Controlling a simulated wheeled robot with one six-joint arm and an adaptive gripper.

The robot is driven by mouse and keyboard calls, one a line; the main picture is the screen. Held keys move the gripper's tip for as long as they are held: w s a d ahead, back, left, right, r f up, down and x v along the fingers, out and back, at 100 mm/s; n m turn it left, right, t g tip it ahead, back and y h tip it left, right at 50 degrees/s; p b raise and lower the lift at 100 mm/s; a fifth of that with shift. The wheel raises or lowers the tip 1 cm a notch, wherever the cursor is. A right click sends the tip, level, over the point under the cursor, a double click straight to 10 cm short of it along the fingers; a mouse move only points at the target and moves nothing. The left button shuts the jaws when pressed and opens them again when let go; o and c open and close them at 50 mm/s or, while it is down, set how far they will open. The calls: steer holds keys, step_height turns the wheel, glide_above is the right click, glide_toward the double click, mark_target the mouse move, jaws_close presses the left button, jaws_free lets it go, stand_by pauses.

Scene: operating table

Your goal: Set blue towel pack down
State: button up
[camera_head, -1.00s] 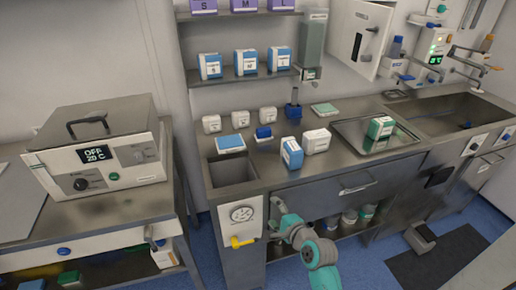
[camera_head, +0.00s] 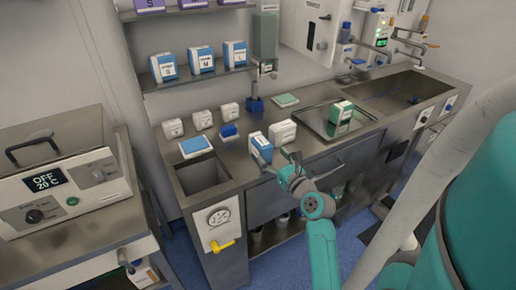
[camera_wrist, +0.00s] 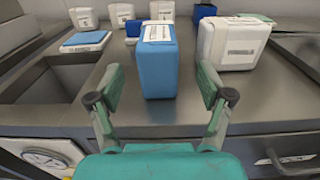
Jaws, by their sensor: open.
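The blue towel pack (camera_head: 261,146), a blue block with a white label on top, stands upright on the steel counter (camera_head: 232,164) near its front edge. It also shows in the middle of the wrist view (camera_wrist: 159,70). My gripper (camera_head: 279,158) is open at the counter's front edge. In the wrist view its two fingers (camera_wrist: 160,88) point at the pack, one on each side, with visible gaps. The fingers look empty. The pack's back side is hidden.
A white pack (camera_head: 283,132) stands close to the right of the blue one. A flat blue-and-white pack (camera_head: 197,146) lies to the left, by an open bin well (camera_head: 203,178). A steel tray (camera_head: 325,122) holds a green pack (camera_head: 341,112). Small white boxes stand behind.

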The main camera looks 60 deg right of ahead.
mark_target(260, 143)
steer(key=x, duration=0.8)
steer(key=shift+w+r, duration=0.1)
steer(key=c, duration=1.4)
steer(key=shift+r, duration=0.15)
steer(key=shift+c, duration=0.2)
